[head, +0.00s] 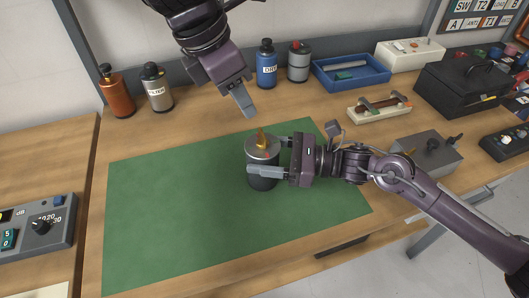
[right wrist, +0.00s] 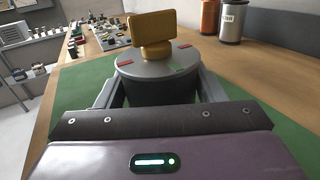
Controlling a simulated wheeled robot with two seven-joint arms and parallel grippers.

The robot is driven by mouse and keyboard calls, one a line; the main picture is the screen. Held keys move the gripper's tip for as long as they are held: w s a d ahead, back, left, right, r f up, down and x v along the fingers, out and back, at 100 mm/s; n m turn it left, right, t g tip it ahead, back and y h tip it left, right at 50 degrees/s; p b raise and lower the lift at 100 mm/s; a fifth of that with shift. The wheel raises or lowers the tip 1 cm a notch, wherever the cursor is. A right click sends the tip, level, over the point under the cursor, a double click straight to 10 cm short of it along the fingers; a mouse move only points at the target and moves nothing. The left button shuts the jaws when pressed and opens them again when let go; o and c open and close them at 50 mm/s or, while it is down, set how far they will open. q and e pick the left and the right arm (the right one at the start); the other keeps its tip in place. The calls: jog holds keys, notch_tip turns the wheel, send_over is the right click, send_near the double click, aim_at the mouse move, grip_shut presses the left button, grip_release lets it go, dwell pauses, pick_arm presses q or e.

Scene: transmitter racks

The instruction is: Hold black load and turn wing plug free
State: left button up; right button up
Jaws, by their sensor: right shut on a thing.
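The black load (head: 262,182) is a dark cylinder with a grey top, standing upright on the green mat (head: 160,220). The brass wing plug (head: 261,138) stands up from the middle of its top. In the right wrist view the wing plug (right wrist: 152,32) is a wide gold tab, and the grey top (right wrist: 158,62) carries red and green marks. My right gripper (head: 268,157) is shut on the black load, with one finger on each side. My left gripper (head: 247,108) is above and behind the load, apart from the plug; its finger gap is not clear.
Orange (head: 116,92), filter (head: 156,88), blue (head: 266,64) and grey canisters (head: 298,62) stand along the back. A blue tray (head: 350,72), a black case (head: 465,85) and a grey box (head: 428,155) are at right. The mat's left half is clear.

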aim_at(262, 133)
pick_arm(q)
jog(key=shift+c, duration=1)
jog(key=w+d+r+n+g+y, duration=0.2)
jog(key=d+r+n+y, duration=0.15)
jog(key=n, duration=1.25)
notch_tip(262, 133, down, 13)
jog(key=shift+s+d+r, duration=0.1)
jog(key=shift+c, duration=0.5)
grip_shut()
